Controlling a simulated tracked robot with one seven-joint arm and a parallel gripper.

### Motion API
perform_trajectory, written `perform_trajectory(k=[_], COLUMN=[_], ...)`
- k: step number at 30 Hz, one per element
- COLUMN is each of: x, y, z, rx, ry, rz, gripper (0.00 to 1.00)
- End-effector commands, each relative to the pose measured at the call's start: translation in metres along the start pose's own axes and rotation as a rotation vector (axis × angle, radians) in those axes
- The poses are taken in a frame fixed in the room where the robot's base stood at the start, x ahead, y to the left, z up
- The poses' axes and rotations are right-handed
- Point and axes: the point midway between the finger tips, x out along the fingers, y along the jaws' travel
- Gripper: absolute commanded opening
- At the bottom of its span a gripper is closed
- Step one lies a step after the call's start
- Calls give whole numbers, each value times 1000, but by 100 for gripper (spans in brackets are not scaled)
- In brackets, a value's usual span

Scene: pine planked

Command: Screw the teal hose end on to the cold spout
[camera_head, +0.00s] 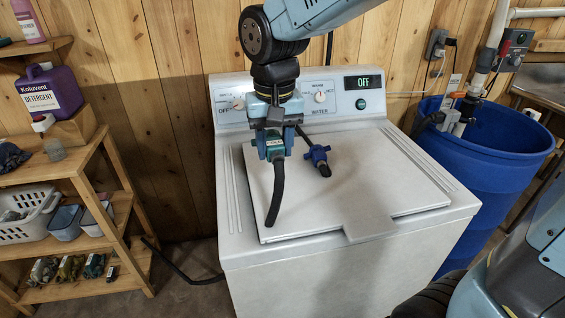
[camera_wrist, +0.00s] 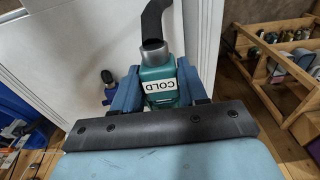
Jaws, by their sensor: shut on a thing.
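My gripper (camera_head: 271,150) is shut on the teal hose end (camera_head: 275,141), above the left part of the washer lid. In the wrist view the teal hose end (camera_wrist: 158,82) sits between both blue fingers, with a white label reading COLD. Its black hose (camera_head: 276,195) hangs down over the lid in the head view. A dark blue hose end (camera_head: 318,156) with a short dark hose lies on the lid to the right, apart from my gripper. I cannot make out the cold spout in either view.
The white washer lid (camera_head: 400,200) is mostly bare, and its panel display (camera_head: 363,82) reads OFF. A blue barrel (camera_head: 480,190) with pipes stands at right. A wooden shelf (camera_head: 130,215) with a detergent jug (camera_head: 48,92) and basket (camera_head: 22,222) stands at left.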

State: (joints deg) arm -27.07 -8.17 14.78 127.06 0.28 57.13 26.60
Motion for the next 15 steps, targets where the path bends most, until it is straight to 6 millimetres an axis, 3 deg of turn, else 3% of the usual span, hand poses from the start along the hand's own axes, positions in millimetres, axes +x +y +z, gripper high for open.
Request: perform_trajectory(k=[15], x=[-40], y=[-5], z=[-164], rx=[-26], ry=[237], rz=[-6], gripper=[9])
